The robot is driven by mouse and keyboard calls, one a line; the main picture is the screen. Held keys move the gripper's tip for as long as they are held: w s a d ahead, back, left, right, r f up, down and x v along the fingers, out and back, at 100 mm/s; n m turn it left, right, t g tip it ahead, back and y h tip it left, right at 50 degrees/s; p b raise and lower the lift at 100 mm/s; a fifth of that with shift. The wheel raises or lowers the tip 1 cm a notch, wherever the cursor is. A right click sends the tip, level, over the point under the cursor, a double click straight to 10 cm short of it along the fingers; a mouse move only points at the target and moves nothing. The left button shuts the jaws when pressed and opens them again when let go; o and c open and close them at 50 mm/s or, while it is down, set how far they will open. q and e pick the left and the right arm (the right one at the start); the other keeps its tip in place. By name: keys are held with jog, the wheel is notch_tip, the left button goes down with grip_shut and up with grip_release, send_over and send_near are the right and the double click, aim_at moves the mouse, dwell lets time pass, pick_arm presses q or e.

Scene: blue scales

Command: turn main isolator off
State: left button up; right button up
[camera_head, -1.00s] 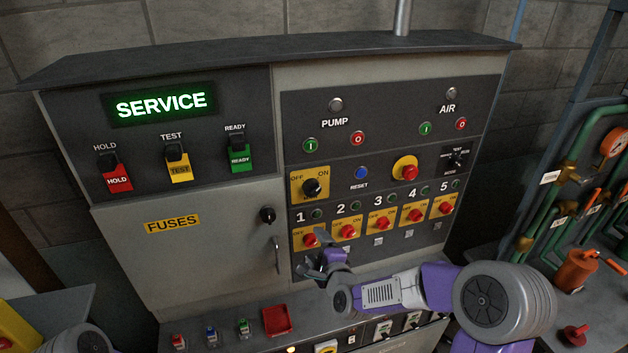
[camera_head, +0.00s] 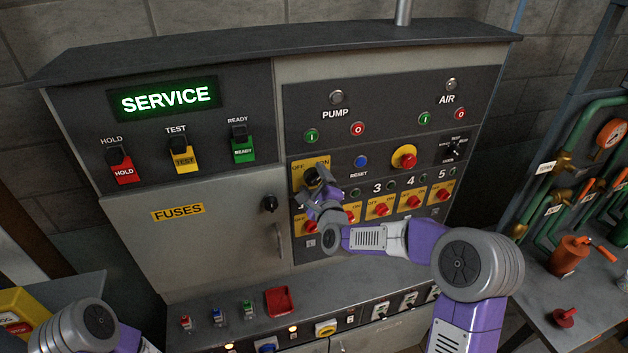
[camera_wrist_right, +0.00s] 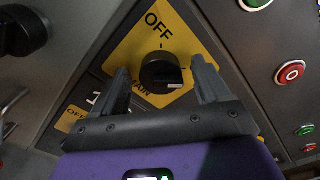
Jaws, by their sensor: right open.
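The main isolator is a black rotary knob (camera_wrist_right: 161,73) on a yellow plate marked OFF and MAIN in the right wrist view. In the head view its yellow plate (camera_head: 298,177) shows OFF and ON, with the knob largely hidden by my right gripper (camera_head: 316,183). In the right wrist view the right gripper (camera_wrist_right: 163,88) is open, one finger on each side of the knob. I cannot tell whether the fingers touch it. The left gripper is out of view; only part of my left arm shows at the lower left.
A blue RESET button (camera_head: 361,161) and a red emergency button (camera_head: 404,158) sit right of the isolator. Numbered red switches (camera_head: 380,209) lie below. The fuse door knob (camera_head: 270,203) is at the left. A ledge with a red tray (camera_head: 281,301) runs below.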

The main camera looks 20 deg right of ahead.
jog(key=c, duration=1)
jog(key=shift+f+n+b, duration=0.1)
jog(key=shift+n+b, duration=0.3)
jog(key=shift+b, duration=0.25)
jog(key=n+b, duration=0.4)
jog(key=b, duration=0.1)
jog(key=n+b, duration=0.2)
jog(key=shift+a+f+b, duration=0.1)
jog(key=shift+f+b, duration=0.15)
jog(key=shift+b, duration=0.15)
jog(key=shift+n+b, duration=0.6)
jog(key=shift+n, duration=0.5)
jog(key=n+b, duration=0.1)
jog(key=n, duration=0.1)
jog(key=shift+n, duration=0.4)
jog(key=n+b, duration=0.1)
jog(key=n, duration=0.1)
jog(key=shift+n, duration=0.3)
jog(key=shift+f+n, duration=0.1)
jog(key=shift+n, duration=1.7)
